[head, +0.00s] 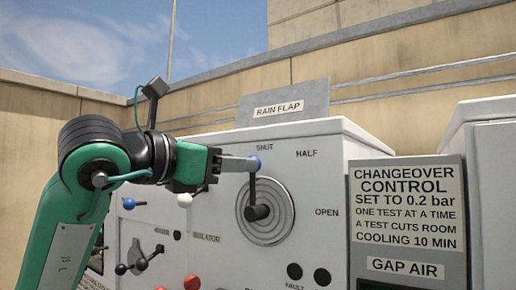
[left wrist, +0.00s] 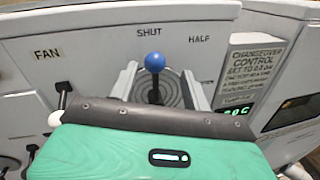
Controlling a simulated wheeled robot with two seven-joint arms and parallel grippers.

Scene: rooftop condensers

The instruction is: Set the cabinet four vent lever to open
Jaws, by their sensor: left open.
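The vent lever has a blue ball knob (left wrist: 154,62) on a dark arm above a round ringed dial. In the head view its arm (head: 253,188) stands nearly upright from a dark hub, pointing toward SHUT. HALF and OPEN are lettered further right. The lever is on the front of a pale grey cabinet (head: 322,240); I see no cabinet number. My left gripper (head: 250,163) reaches the knob from the left. In the left wrist view its two grey fingers (left wrist: 160,85) are apart, one on each side of the lever. My right gripper is out of view.
Right of the dial stands a grey changeover control sign panel (head: 406,205). Left and below are another blue knob (head: 129,204), a white knob (head: 184,200), a dark crank handle (head: 138,260) and red knobs (head: 192,282). A RAIN FLAP plate (head: 284,104) stands on top.

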